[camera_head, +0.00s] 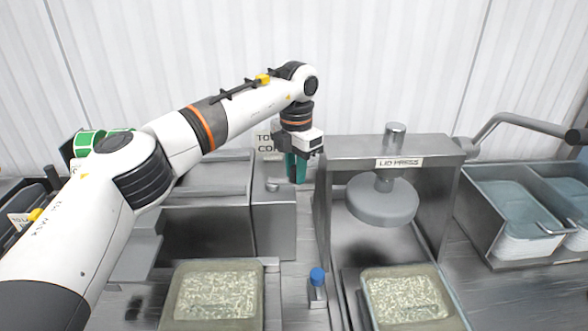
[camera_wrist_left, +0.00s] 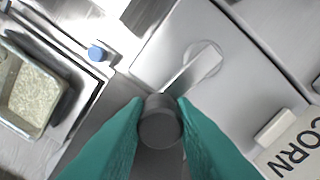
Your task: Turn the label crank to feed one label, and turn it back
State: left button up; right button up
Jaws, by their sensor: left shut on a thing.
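My left gripper (camera_head: 296,170) points down over a grey metal box (camera_head: 275,218) in the middle of the counter. In the left wrist view its teal fingers (camera_wrist_left: 160,135) are shut on the dark round knob (camera_wrist_left: 161,128) of a crank. The crank's flat metal arm (camera_wrist_left: 190,76) runs from the knob up and right to a round pivot on the box top. A sign reading "CORN" (camera_wrist_left: 295,140) stands beside it; I cannot tell that this is the label crank. Green rolls (camera_head: 90,141) show at the far left, partly behind my arm. My right gripper is out of view.
The lid press (camera_head: 335,152) stands right of the gripper, with its lever (camera_head: 530,124) reaching right. A rice tray (camera_head: 250,312) sits front centre and another (camera_head: 450,313) sits under the press front. A blue-topped post (camera_head: 317,277) stands between them. Metal bins (camera_head: 487,212) are at right.

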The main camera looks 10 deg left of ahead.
pick_arm(q)
jog(key=shift+w+a+r+n+p, duration=0.15)
jog(key=shift+w+n+p, duration=0.35)
jog(key=shift+n, duration=0.75)
jog(key=shift+w+a+f+n+p, duration=0.1)
jog(key=shift+w+a+n+p, duration=0.35)
jog(key=shift+n, duration=0.75)
jog(key=shift+w+r+n+p, duration=0.1)
jog(key=shift+w+n+p, duration=0.15)
jog(key=shift+w+n, duration=0.7)
jog(key=shift+s+a+n, duration=0.1)
jog(key=shift+s+n, duration=0.15)
jog(key=shift+n, duration=0.15)
jog(key=o, duration=1)
notch_tip(320, 180, up, 12)
jog(key=shift+p, duration=0.95)
